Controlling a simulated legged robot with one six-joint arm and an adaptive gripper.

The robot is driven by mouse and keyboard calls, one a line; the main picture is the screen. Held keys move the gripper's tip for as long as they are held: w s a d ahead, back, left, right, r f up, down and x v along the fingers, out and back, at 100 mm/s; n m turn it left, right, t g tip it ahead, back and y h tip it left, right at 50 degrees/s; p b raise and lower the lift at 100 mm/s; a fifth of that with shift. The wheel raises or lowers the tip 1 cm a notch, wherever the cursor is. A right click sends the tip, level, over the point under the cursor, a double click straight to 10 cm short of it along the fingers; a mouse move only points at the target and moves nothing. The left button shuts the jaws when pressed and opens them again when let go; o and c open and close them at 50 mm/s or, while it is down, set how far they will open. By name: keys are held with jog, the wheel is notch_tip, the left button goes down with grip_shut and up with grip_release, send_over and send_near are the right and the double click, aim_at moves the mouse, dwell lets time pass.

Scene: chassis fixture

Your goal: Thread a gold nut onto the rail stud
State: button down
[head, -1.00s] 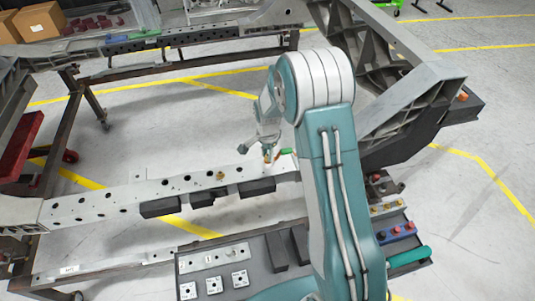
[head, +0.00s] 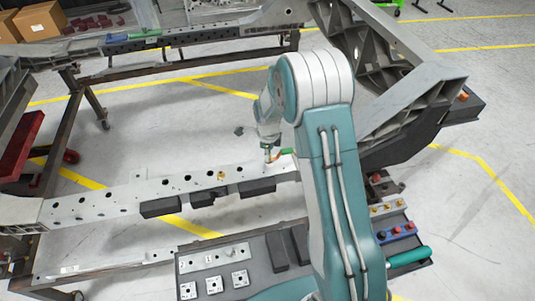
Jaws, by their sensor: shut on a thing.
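My gripper (head: 268,155) points down at the right part of the grey perforated rail (head: 150,189), close to its top face. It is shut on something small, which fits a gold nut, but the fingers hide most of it. The stud under the fingertips is hidden or too small to make out. A gold piece (head: 221,175) sits on the rail to the left of my gripper. More gold nuts (head: 386,207) stand in a small tray at the right.
An orange and green piece (head: 285,152) lies just right of my gripper. Black blocks (head: 257,187) line the rail's near side. A dark bench (head: 255,275) with labelled plates (head: 213,285) is in front. Red and blue parts (head: 396,232) are at the right. Open floor lies behind the rail.

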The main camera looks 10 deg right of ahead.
jog(key=shift+s+f, duration=0.25)
jog(key=m, duration=0.5)
jog(key=shift+f, duration=0.1)
jog(key=shift+w+m, duration=0.1)
jog(key=shift+m, duration=1.1)
jog(key=shift+d, duration=0.1)
jog(key=m, duration=0.3)
jog(key=shift+f+m, duration=0.1)
jog(key=shift+m, duration=0.2)
jog(key=shift+c, duration=2.3)
grip_release()
jog(key=shift+w, duration=0.1)
jog(key=shift+w, duration=0.1)
